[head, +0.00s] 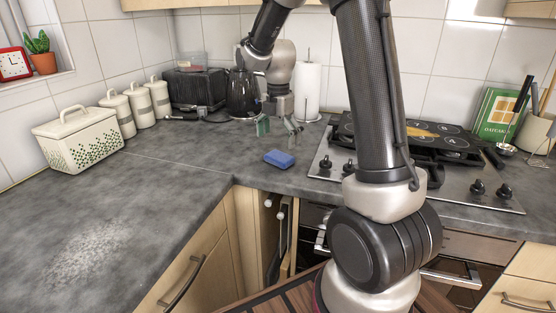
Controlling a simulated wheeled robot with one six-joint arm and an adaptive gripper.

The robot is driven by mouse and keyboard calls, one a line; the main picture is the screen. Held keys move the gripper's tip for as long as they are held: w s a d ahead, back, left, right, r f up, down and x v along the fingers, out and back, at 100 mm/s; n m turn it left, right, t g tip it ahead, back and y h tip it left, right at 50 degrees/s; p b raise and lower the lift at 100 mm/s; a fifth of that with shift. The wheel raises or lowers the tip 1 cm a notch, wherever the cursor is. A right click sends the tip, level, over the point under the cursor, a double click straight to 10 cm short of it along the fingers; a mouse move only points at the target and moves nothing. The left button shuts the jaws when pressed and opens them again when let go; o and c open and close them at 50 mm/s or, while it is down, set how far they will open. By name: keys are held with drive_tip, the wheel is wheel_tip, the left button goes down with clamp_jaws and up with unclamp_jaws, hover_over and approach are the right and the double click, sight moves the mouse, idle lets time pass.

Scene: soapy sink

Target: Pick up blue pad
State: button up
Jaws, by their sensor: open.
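The blue pad (279,159) lies flat on the grey countertop near the inner corner, left of the stove. My gripper (277,128) is above and slightly behind the pad in the picture, with its fingers spread apart and nothing between them. The fingers point down and are apart from the pad. No part of the pad appears hidden.
A black kettle (243,94), toaster (194,88) and paper towel roll (308,90) stand behind. The stove (325,158) is at right. A bread bin (78,140) and canisters stand left. The left counter is clear except for a whitish patch (85,255).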

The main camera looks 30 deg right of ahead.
sight(278, 156)
drive_tip(key=f, duration=0.3)
drive_tip(key=s+f, duration=0.1)
drive_tip(key=f, duration=0.1)
drive_tip(key=shift+a+f, duration=0.15)
drive_tip(key=shift+a, duration=0.05)
drive_tip(key=c, duration=0.9)
drive_tip(key=shift+w, duration=0.1)
wheel_tip(278, 156, up, 10)
drive_tip(key=shift+r, duration=0.1)
drive_tip(key=o, duration=0.4)
drive_tip(key=shift+c, duration=0.2)
drive_tip(key=c, duration=0.3)
drive_tip(key=shift+c, duration=0.2)
